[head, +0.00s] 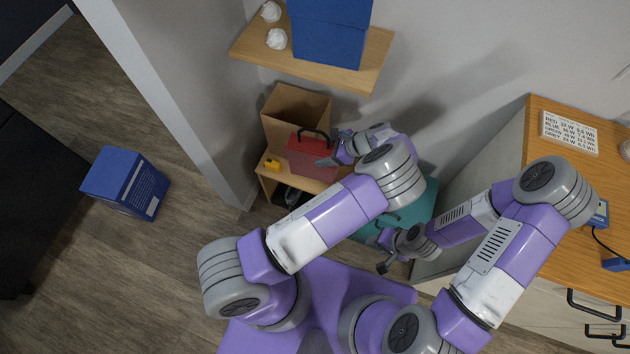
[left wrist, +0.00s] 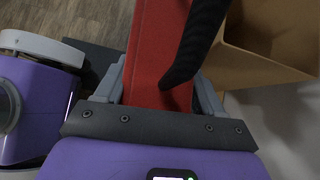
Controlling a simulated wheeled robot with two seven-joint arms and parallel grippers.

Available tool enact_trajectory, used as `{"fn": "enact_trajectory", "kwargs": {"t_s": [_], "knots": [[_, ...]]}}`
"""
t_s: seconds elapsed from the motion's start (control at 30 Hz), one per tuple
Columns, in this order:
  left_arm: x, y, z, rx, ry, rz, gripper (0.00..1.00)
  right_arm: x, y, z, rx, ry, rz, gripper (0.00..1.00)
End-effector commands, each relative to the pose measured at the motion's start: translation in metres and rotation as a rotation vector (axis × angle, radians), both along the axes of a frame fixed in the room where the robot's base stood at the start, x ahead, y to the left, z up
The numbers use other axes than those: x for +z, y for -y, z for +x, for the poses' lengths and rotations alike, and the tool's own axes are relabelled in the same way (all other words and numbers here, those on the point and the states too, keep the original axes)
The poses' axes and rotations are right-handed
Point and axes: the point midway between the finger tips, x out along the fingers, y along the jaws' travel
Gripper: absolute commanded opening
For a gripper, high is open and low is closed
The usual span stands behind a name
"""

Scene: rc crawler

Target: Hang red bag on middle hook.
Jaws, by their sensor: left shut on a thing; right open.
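The red bag (head: 312,158), with a dark handle on top, is at the lower wooden shelf, in front of an open cardboard box. I cannot tell whether it rests on the shelf or is held just above it. My left gripper (head: 333,149) is at the bag's right side, shut on it. In the left wrist view the red bag (left wrist: 157,50) is between the two grey fingers, with its black strap (left wrist: 196,40) hanging in front. I cannot make out any hook.
The cardboard box (head: 297,112) stands behind the bag. A small yellow object (head: 272,165) is on the lower shelf. An upper shelf (head: 258,56) holds a blue bin (head: 330,35) and white crumpled items. A blue box (head: 125,182) sits on the floor. A wooden counter (head: 540,235) is at right.

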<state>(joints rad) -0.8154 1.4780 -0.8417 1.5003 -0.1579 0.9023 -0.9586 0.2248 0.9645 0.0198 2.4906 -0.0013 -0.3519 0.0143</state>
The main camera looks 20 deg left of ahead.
Motion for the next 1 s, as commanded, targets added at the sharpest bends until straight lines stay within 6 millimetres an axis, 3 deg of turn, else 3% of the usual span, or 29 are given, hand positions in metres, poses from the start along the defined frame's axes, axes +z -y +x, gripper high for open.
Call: {"fn": "enact_trajectory", "kwargs": {"t_s": [0.27, 0.5, 0.67, 0.9, 1.0], "knots": [[-0.004, 0.0, 0.0, -0.001, 0.0, 0.002, 0.06, -0.002, 0.0, 0.0, 0.0, 0.0, 0.0, 0.43], [-0.043, -0.001, 0.0, -0.003, 0.0, 0.003, 0.06, -0.017, 0.0, 0.0, 0.0, 0.0, 0.0, 0.43], [-0.058, 0.0, 0.001, -0.002, 0.001, 0.001, 0.06, -0.022, 0.0, 0.0, 0.0, 0.0, 0.0, 0.43], [-0.093, -0.001, 0.0, -0.002, -0.001, 0.002, 0.06, -0.035, 0.0, 0.0, 0.0, 0.0, 0.0, 0.43], [-0.096, 0.0, 0.001, -0.001, 0.001, 0.0, 0.06, -0.035, 0.0, 0.0, 0.0, 0.0, 0.0, 0.43]]}}
